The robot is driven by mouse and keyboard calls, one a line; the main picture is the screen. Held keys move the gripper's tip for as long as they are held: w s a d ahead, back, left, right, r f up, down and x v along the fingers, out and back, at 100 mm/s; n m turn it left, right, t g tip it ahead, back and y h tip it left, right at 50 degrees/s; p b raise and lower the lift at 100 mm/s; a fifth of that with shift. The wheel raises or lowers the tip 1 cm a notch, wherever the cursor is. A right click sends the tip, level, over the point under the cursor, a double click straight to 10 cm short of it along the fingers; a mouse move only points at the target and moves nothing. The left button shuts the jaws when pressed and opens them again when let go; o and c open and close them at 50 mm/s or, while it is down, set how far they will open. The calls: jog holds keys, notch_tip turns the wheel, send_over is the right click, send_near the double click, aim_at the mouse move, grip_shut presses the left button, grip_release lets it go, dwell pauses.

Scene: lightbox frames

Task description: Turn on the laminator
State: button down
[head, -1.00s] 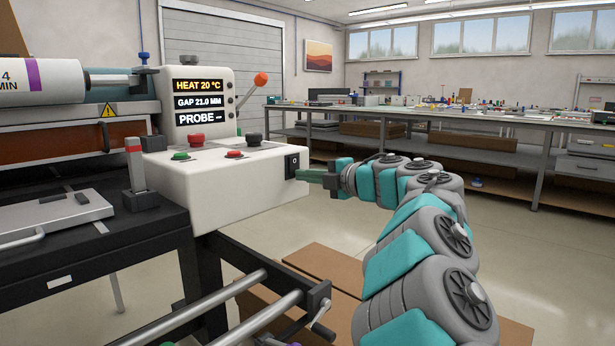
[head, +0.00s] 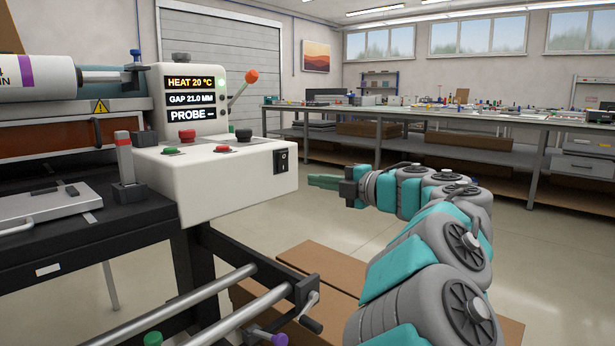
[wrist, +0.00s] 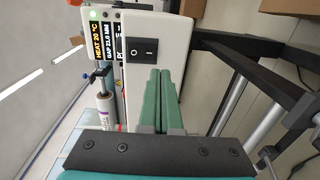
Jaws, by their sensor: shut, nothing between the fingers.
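The laminator's white control box (head: 215,182) stands at the left, with a lit display (head: 191,98) reading HEAT 20 °C, GAP 21.0 MM and PROBE. A small green light (head: 221,84) glows beside the display. A black rocker switch (head: 281,161) sits on the box's right end; the wrist view shows its O and I marks (wrist: 141,50). My gripper (head: 312,181), with green fingers, is shut and empty. Its tips are a short gap to the right of the switch, slightly below it, and touch nothing. In the wrist view the shut fingers (wrist: 164,72) lie beneath the switch.
Red, green and black buttons (head: 222,149) are on the box top. An orange-knobbed lever (head: 251,77) rises behind. Rollers with a crank (head: 307,308) stick out below, near my arm. Flat cardboard (head: 322,265) lies on the floor. A long workbench (head: 420,115) stands behind.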

jog(key=v, duration=0.6)
jog(key=shift+f, duration=0.6)
jog(key=shift+r, duration=0.1)
